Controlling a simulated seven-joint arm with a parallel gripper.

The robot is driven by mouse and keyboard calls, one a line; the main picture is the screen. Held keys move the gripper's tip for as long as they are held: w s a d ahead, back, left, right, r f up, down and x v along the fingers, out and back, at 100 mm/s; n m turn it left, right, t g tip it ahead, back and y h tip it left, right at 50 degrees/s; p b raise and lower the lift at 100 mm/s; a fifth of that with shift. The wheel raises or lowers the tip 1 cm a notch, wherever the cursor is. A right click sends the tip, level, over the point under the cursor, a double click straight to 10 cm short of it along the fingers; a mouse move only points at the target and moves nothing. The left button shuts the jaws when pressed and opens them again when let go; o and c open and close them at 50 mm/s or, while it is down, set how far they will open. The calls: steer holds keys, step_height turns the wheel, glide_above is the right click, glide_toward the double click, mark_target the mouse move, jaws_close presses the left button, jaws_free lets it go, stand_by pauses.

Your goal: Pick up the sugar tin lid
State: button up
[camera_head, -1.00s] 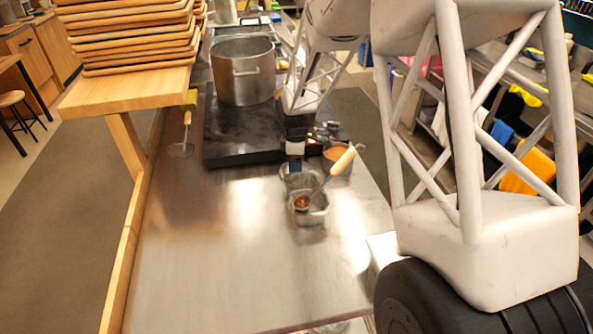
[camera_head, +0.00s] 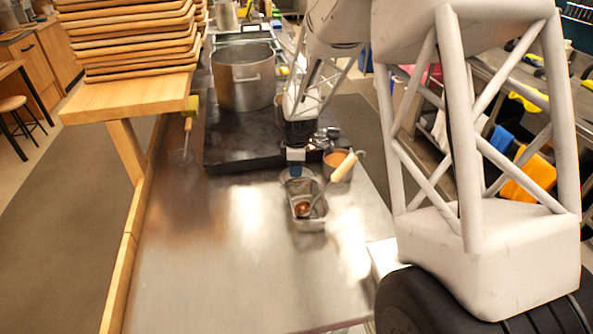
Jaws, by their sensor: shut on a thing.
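My gripper (camera_head: 296,163) is at the far-middle of the steel counter, at the front edge of the black hob, below my white lattice arm. It is small and partly hidden. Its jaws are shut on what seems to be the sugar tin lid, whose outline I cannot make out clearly. A round metal tin (camera_head: 290,181) stands just below the gripper; I cannot tell whether the two touch. Small dark metal shapes show right of my wrist, too unclear to name.
A square metal container (camera_head: 309,225) holds a wooden-handled ladle (camera_head: 343,167). A cup of orange-brown contents (camera_head: 336,158) stands behind it. A large pot (camera_head: 243,86) is on the black hob (camera_head: 228,152). Stacked trays (camera_head: 130,45) rise at left. The near steel counter (camera_head: 235,265) is clear.

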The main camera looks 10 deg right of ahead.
steer(key=shift+r, duration=4.95)
steer(key=d+r+m, duration=0.1)
steer(key=d+r, duration=0.2)
steer(key=d, duration=1.1)
steer(key=shift+w, duration=0.45)
steer(key=shift+d+f, duration=0.1)
steer(key=shift+f, duration=3)
steer(key=shift+f, duration=0.45)
